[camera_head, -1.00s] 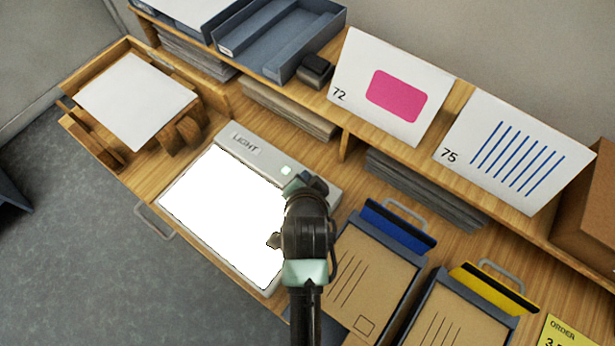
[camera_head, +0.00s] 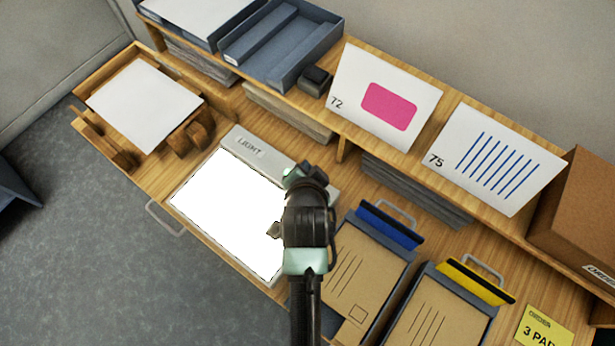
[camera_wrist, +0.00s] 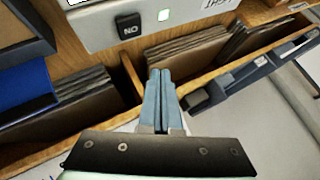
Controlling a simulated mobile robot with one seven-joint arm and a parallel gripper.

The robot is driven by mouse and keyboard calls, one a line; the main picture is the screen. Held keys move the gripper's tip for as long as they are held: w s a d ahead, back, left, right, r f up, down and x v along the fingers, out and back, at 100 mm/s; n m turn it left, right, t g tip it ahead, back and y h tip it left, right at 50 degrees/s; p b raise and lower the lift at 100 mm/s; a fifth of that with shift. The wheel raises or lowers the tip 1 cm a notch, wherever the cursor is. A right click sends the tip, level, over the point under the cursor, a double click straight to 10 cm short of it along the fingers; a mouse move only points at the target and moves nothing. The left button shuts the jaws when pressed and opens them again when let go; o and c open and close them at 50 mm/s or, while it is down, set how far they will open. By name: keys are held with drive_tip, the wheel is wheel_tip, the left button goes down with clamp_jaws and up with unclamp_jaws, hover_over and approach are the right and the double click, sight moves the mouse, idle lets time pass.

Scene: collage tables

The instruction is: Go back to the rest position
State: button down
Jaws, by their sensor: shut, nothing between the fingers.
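In the wrist view my gripper (camera_wrist: 166,98) has its two blue-grey fingers together with nothing between them. It hangs in the air with the shelf edge and stacks of sheets behind it. In the head view my dark arm rises from the bottom edge and covers the right part of the light box (camera_head: 238,215). The fingertips cannot be made out there. The light box has a bright white panel.
A wooden tray holds a white sheet (camera_head: 145,106) at left. Clipboards with blue (camera_head: 389,225) and yellow (camera_head: 473,283) clips lie at right. Cards 72 (camera_head: 350,82) and 75 (camera_head: 460,165) stand on the shelf, with grey trays (camera_head: 280,45) and a cardboard box (camera_head: 575,212). Grey floor is clear at lower left.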

idle(0.4)
drive_tip(key=w+r+n+t, duration=0.1)
drive_tip(key=w+r+t, duration=0.2)
drive_tip(key=r, duration=0.9)
drive_tip(key=w+r+n+t, duration=0.2)
drive_tip(key=w+r+t, duration=0.1)
drive_tip(key=r, duration=0.8)
drive_tip(key=w+r+n+t, duration=0.1)
drive_tip(key=w+r+t, duration=0.2)
drive_tip(key=r, duration=0.9)
drive_tip(key=s+r+n+t, duration=0.2)
drive_tip(key=s+r+t, duration=0.2)
drive_tip(key=r, duration=1)
drive_tip(key=s+r+n+t, duration=0.3)
drive_tip(key=s+r+t, duration=0.2)
drive_tip(key=s+r, duration=0.6)
wheel_tip(320, 180, up, 4)
drive_tip(key=shift+r, duration=0.15)
